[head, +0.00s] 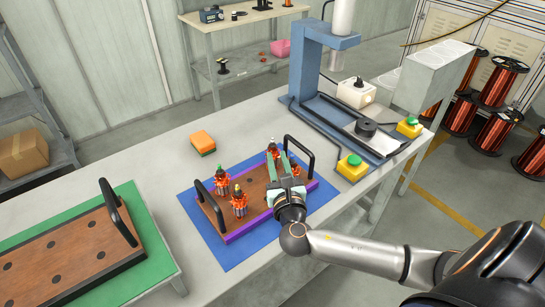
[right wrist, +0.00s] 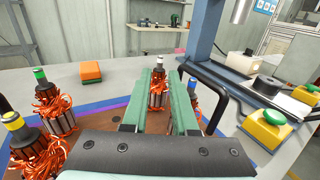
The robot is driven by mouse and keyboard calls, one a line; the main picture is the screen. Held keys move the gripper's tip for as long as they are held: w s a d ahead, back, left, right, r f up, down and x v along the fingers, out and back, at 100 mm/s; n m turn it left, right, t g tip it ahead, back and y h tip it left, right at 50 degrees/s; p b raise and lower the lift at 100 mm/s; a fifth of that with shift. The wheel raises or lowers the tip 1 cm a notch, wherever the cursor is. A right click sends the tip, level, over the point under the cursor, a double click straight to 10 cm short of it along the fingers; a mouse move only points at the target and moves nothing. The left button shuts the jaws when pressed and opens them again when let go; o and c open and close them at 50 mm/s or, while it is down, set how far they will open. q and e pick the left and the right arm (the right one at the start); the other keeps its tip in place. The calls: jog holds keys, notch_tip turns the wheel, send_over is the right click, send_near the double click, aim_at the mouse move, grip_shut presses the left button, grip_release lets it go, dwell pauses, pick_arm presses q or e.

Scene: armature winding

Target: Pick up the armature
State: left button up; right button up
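Several armatures with orange copper windings stand upright on a brown, purple-edged tray (head: 228,235). A green-tipped armature (head: 221,184) and a yellow-tipped armature (head: 239,203) stand at its left; they also show in the right wrist view, green-tipped (right wrist: 48,100) and yellow-tipped (right wrist: 35,140). A white-tipped armature (head: 273,149) stands at the far side. My right gripper (head: 284,163) is over the tray's right part, its green fingers open. In the right wrist view the white-tipped armature (right wrist: 158,85) shows between the fingers; contact cannot be told. Another armature is partly hidden behind the right finger. My left gripper is out of view.
The tray has black handles (head: 298,153) at both ends and lies on a blue mat (head: 225,257). An orange and green block (head: 202,142) lies behind. A blue press (head: 315,75) and yellow button boxes (head: 352,168) stand right. An empty holed board (head: 70,255) lies left.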

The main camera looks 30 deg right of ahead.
aim_at(273, 141)
jog(key=x, duration=0.6)
jog(key=shift+w, duration=0.15)
jog(key=shift+c, duration=0.4)
grip_shut()
dwell(0.8)
